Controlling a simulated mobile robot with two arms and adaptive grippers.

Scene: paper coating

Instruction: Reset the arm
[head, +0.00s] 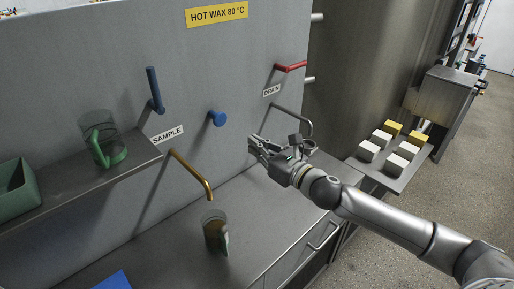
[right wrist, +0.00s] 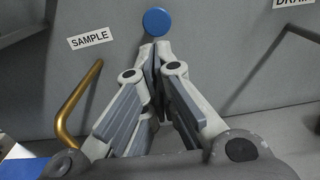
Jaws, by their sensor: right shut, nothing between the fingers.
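My right gripper (head: 254,145) is shut and empty in the head view. It hangs in front of the grey panel, above the counter, to the right of and below the round blue knob (head: 217,118). In the right wrist view its closed fingertips (right wrist: 154,47) appear just below the blue knob (right wrist: 157,22); I cannot tell whether they touch it. My left gripper is not in view.
A green-handled jug (head: 102,140) and green bin (head: 15,190) are on the left shelf. A blue lever (head: 154,90), red drain lever (head: 290,67) and side tray with white and yellow blocks (head: 375,178) are nearby.

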